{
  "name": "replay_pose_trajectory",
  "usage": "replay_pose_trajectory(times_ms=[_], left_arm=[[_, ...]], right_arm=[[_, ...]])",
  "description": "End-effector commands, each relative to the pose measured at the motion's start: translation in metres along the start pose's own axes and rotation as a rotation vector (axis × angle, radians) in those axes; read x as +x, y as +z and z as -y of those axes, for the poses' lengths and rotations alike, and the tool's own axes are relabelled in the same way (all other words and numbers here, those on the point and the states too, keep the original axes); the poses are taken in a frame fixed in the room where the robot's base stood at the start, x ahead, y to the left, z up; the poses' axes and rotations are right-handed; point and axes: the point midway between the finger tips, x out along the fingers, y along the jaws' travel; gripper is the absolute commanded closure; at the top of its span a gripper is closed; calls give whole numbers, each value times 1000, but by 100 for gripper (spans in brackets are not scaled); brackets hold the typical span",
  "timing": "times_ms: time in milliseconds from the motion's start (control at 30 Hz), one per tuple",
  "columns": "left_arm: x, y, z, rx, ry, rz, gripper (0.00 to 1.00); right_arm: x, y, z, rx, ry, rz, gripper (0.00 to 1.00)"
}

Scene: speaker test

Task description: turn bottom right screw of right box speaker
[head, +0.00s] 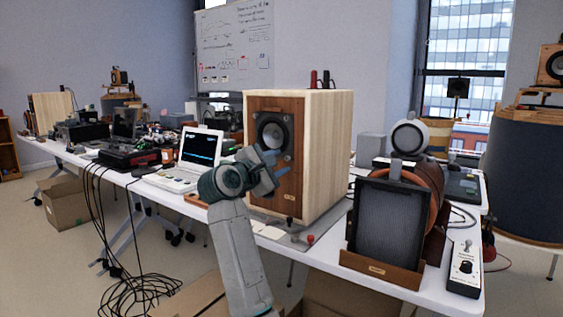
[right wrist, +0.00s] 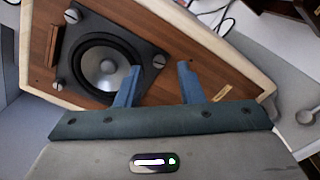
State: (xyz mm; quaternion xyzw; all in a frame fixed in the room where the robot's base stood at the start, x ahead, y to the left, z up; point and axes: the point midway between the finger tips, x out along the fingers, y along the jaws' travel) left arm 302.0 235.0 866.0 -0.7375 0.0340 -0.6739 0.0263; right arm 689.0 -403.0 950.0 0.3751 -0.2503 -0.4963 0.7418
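The large box speaker (head: 322,150) stands upright on the white table, with a pale wood cabinet and brown front. Its driver cone also shows in the right wrist view (right wrist: 101,67), where the front appears rotated. One pale screw (right wrist: 158,61) sits on the dark driver plate, near the left-hand fingertip in that view; another screw (right wrist: 72,16) shows at the plate's upper corner. My right gripper (head: 283,163) is in front of the speaker. Its two blue fingers are apart, with nothing between them (right wrist: 158,76). I cannot tell whether a finger touches the front. My left gripper is not in view.
A dark-grilled speaker (head: 388,224) stands at the table's right front, beside a small control box (head: 465,270). A white laptop (head: 197,150) is left of the box speaker. Black cables (head: 113,225) hang over the table's front edge to the floor. Cardboard boxes lie below.

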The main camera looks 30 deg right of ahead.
Motion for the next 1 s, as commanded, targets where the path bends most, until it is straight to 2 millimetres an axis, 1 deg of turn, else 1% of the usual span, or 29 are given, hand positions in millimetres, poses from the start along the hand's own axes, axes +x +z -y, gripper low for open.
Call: replay_pose_trajectory(times_ms=[33,200,300,400,500,600,900,967,1000], left_arm=[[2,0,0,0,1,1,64],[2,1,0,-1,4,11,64],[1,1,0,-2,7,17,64],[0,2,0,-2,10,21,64],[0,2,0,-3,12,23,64],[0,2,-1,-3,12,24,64],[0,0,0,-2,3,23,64],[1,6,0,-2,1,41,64],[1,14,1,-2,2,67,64]], right_arm=[[-11,-1,0,1,0,-7,66],[-46,-1,0,1,-1,-6,66],[-62,-1,0,0,-2,-7,66],[-74,-1,0,0,-1,-5,66],[-82,-1,0,0,-1,-4,66],[-86,0,1,-1,-1,-2,66],[-86,0,0,-4,-1,-1,66],[-85,0,-1,-25,-2,2,66],[-85,1,-2,-58,-2,7,66]])
